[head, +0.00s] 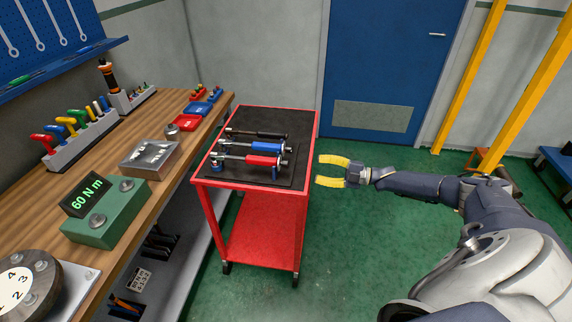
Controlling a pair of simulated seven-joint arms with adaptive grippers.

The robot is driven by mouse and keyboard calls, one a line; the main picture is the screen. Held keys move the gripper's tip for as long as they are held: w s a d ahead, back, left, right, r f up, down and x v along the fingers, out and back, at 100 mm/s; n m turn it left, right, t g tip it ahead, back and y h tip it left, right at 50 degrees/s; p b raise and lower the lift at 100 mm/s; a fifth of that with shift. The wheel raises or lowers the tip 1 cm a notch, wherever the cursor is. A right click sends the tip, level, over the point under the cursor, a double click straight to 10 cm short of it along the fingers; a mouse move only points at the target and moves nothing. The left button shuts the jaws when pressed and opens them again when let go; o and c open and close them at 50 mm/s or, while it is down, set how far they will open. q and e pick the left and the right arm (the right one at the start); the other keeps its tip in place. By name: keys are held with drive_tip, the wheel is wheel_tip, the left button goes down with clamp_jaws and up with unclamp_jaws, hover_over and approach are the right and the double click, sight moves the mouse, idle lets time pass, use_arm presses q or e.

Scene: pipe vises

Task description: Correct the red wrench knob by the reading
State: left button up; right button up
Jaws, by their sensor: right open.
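The red-handled wrench (262,160) lies nearest on a dark mat on the red cart (206,184), below a blue-handled wrench (266,146) and a black-handled one (270,134). Its knob and scale are too small to read. A green tester box (108,222) on the bench has a display (86,194) that reads 60 N m in green. My right gripper (319,170) has yellow fingers spread open and empty, just right of the cart and apart from the wrenches. My left gripper is not in view.
A round numbered dial (18,287) sits at lower left. Green floor (345,270) right of the cart is clear.

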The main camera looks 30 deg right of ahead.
sight(286, 164)
drive_tip(key=x, duration=1.3)
clamp_jaws()
